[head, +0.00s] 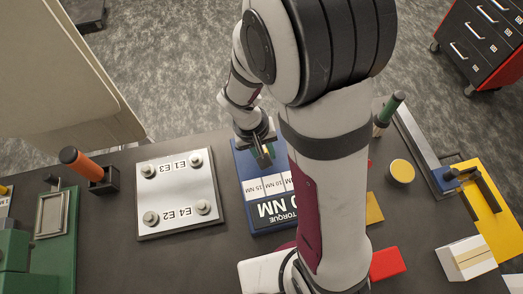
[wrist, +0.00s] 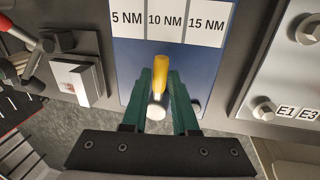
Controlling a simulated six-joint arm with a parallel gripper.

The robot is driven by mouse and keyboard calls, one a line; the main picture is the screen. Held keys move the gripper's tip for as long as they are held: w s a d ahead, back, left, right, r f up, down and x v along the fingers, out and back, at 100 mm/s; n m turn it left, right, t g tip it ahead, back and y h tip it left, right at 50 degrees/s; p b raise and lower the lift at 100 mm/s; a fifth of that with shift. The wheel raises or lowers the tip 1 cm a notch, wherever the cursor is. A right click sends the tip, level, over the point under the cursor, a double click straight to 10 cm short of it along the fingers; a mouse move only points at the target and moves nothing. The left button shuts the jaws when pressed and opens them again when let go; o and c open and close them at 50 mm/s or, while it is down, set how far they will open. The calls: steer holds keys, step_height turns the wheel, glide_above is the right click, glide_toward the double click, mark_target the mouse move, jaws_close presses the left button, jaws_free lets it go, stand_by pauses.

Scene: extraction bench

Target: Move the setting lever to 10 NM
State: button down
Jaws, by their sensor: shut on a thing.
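The blue torque board (head: 246,168) lies on the bench, partly hidden by my arm in the head view. In the wrist view the board (wrist: 207,62) carries white labels 5 NM (wrist: 127,18), 10 NM (wrist: 165,20) and 15 NM (wrist: 207,24). The setting lever (wrist: 160,68) is yellow with a pale rounded end, and sits below the 10 NM label, in line with it. My gripper (wrist: 160,100) has its green fingers on both sides of the lever, shut on it. In the head view my gripper (head: 264,153) is at the board's far edge; the lever is hard to make out there.
A metal plate with several bolts (head: 177,187) lies left of the board. An orange-handled tool (head: 85,160) stands further left. A green-handled tool (head: 388,112), a yellow disc (head: 402,171) and a red block (head: 386,263) are to the right. Dark bench shows between them.

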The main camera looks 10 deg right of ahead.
steer(key=shift+d, duration=0.15)
stand_by(0.4)
steer(key=c, duration=0.7)
jaws_free()
steer(key=a+r, duration=0.1)
steer(key=r, duration=0.4)
steer(key=a+r, duration=0.1)
steer(key=r, duration=0.4)
steer(key=a+r, duration=0.1)
steer(key=r, duration=0.4)
steer(key=shift+a+r, duration=0.1)
steer(key=shift+r, duration=0.2)
steer(key=s+m+y, duration=0.1)
steer(key=s, duration=0.4)
steer(key=s+m+y, duration=0.1)
steer(key=s+m, duration=0.1)
steer(key=s, duration=0.3)
steer(key=s+f+m+y, duration=0.1)
steer(key=s+m+y, duration=0.1)
steer(key=s, duration=0.4)
steer(key=shift+d, duration=0.3)
